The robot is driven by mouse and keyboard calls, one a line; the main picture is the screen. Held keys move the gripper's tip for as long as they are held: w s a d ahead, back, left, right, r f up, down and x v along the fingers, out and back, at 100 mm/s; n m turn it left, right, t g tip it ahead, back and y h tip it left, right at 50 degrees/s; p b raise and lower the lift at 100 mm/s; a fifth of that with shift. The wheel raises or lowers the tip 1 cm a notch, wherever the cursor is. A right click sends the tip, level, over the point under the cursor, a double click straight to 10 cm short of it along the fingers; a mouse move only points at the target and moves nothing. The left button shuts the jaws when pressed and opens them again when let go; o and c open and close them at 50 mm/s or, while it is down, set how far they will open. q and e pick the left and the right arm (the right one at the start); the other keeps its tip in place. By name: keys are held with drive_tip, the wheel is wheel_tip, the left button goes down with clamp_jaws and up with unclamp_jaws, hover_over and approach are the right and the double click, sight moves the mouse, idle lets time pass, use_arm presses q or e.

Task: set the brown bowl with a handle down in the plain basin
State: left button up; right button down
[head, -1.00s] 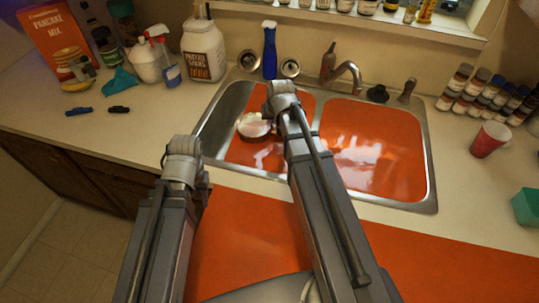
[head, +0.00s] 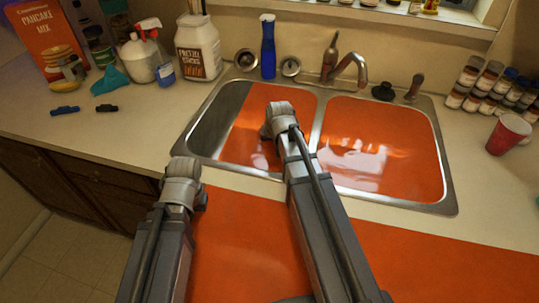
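The sink has a left basin (head: 212,130) and a right basin (head: 385,150), both with orange across the floor. The left basin shows a bare grey side wall. I cannot make out a brown bowl with a handle in this view. My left arm comes in from the lower left and my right arm rises from the lower middle, its upper joint in front of the left basin. Neither gripper shows; both arms end in view at a joint.
A faucet (head: 347,68), a blue bottle (head: 268,48) and a white jar (head: 198,48) stand behind the sink. A pancake mix box (head: 38,40) is at back left. A red cup (head: 508,134) and several small bottles (head: 490,85) are at right.

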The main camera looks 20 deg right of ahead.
sight(270, 150)
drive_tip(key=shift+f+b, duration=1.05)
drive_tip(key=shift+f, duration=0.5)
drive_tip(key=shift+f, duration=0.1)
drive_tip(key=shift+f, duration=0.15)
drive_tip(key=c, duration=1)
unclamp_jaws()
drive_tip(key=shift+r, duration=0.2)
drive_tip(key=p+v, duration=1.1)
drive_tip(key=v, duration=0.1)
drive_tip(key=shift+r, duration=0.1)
